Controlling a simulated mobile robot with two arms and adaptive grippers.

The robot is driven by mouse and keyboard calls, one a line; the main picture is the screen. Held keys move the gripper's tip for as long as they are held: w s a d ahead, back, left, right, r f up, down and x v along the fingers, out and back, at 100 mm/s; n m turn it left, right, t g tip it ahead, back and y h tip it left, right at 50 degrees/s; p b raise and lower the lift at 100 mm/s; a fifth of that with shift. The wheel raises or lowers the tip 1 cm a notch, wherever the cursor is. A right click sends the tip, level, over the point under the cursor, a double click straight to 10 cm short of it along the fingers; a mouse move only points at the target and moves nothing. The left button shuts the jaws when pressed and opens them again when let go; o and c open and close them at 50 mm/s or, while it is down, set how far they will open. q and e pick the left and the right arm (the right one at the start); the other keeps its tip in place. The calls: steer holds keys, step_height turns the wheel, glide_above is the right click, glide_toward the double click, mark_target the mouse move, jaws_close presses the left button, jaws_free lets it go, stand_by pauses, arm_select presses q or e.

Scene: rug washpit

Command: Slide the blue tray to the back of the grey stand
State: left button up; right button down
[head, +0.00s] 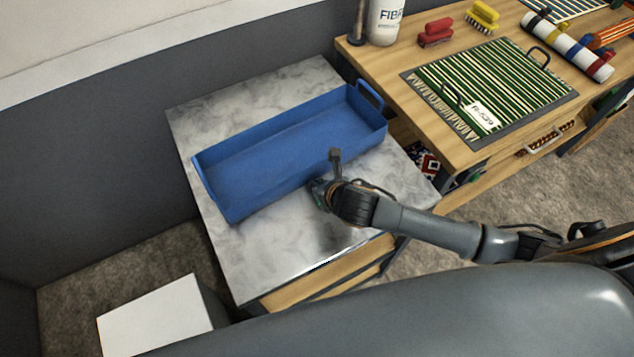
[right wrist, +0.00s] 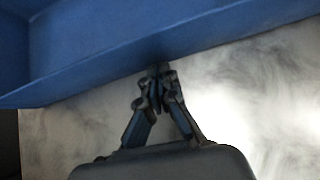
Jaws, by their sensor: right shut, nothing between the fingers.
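The blue tray (head: 280,145) is long and open-topped, with a handle at its right end. It lies on the marbled top of the grey stand (head: 285,240), with bare top behind it and in front of it. My right gripper (head: 335,160) is shut and empty at the tray's front long side, right of its middle. In the right wrist view the closed fingertips (right wrist: 158,70) are at the front wall of the blue tray (right wrist: 120,50); whether they touch it I cannot tell. My left gripper is not in view.
A wooden table (head: 400,80) on the right holds a striped rug sample (head: 490,85), brushes (head: 436,32), a white bottle (head: 385,20) and a rolled bundle (head: 568,46). A dark grey wall (head: 90,150) runs behind the stand. A white box (head: 155,318) stands at the lower left.

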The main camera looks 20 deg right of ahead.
mark_target(274, 120)
steer(key=w, duration=0.3)
steer(key=w+a, duration=0.1)
steer(key=w, duration=0.3)
steer(key=w+a+p, duration=0.1)
steer(key=w, duration=0.3)
steer(key=shift+w+a, duration=0.15)
steer(key=shift+a, duration=0.05)
steer(key=w+a+b, duration=0.1)
steer(key=w+b, duration=0.1)
steer(key=w, duration=0.2)
steer(key=w+a+b, duration=0.1)
steer(key=w+b, duration=0.1)
steer(key=w, duration=0.2)
steer(key=w+b, duration=0.1)
steer(key=w, duration=0.3)
steer(key=shift+w+a+f+b, duration=0.25)
steer(key=shift+w+a+b, duration=0.05)
steer(key=shift+a+b, duration=0.1)
steer(key=shift+w+r, duration=0.2)
steer(key=shift+w, duration=0.15)
steer(key=shift+s, duration=0.1)
